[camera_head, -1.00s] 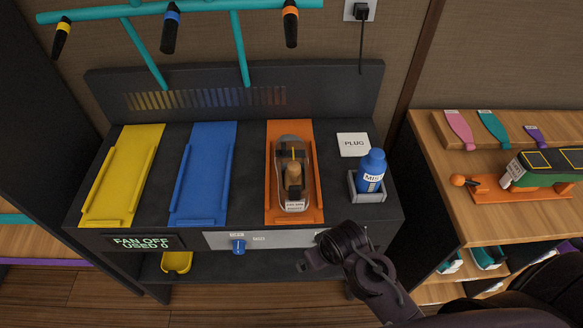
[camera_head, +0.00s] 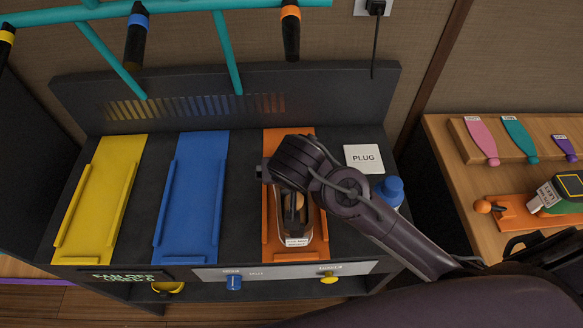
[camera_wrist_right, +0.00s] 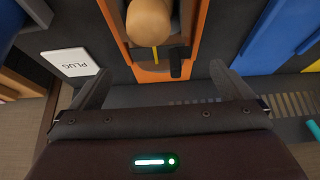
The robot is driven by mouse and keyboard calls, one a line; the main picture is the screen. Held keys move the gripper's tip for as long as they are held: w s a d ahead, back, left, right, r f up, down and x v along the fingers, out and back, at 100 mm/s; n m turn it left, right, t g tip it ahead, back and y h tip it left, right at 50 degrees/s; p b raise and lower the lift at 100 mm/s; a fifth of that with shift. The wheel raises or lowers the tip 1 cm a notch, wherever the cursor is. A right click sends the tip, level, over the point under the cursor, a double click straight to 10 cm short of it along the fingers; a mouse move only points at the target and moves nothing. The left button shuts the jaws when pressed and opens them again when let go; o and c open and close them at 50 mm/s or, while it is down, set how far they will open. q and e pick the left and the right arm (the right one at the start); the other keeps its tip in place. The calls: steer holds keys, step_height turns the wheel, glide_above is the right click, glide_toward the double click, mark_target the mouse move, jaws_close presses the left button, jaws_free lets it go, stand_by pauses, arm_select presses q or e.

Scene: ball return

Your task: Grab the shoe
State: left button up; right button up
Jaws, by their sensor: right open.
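The shoe (camera_head: 297,240), a dark, partly glossy item with a rounded tan knob on top and a white label at its near end, lies in the orange tray (camera_head: 272,248). My right gripper (camera_head: 284,190) is above it and hides its far part in the head view. In the right wrist view the open fingers of the right gripper (camera_wrist_right: 160,80) stand wide apart with nothing between their tips, and the tan knob (camera_wrist_right: 149,22) shows just beyond them. I cannot tell how high the gripper is above the shoe. My left gripper is out of view.
A blue tray (camera_head: 192,240) and a yellow tray (camera_head: 85,240) lie to the left. A blue bottle (camera_head: 391,188) stands right of the orange tray, partly behind my arm. A PLUG card (camera_head: 363,158) lies behind it. Teal rails (camera_head: 230,60) with hanging handles are above.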

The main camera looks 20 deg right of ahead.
steer(key=x, duration=0.3)
steer(key=shift+d+f+p, duration=0.15)
steer(key=shift+f+p, duration=0.25)
steer(key=shift+f, duration=0.1)
steer(key=x, duration=0.2)
steer(key=shift+w+d+f, duration=0.1)
steer(key=shift+f, duration=0.15)
steer(key=shift+w+f, duration=0.2)
steer(key=shift+f, duration=0.15)
steer(key=c, duration=1)
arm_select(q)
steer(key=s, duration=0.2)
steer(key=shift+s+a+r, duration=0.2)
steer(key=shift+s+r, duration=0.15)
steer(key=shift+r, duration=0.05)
arm_select(e)
steer(key=shift+r, duration=0.1)
steer(key=shift+c, duration=0.4)
steer(key=shift+r, duration=0.1)
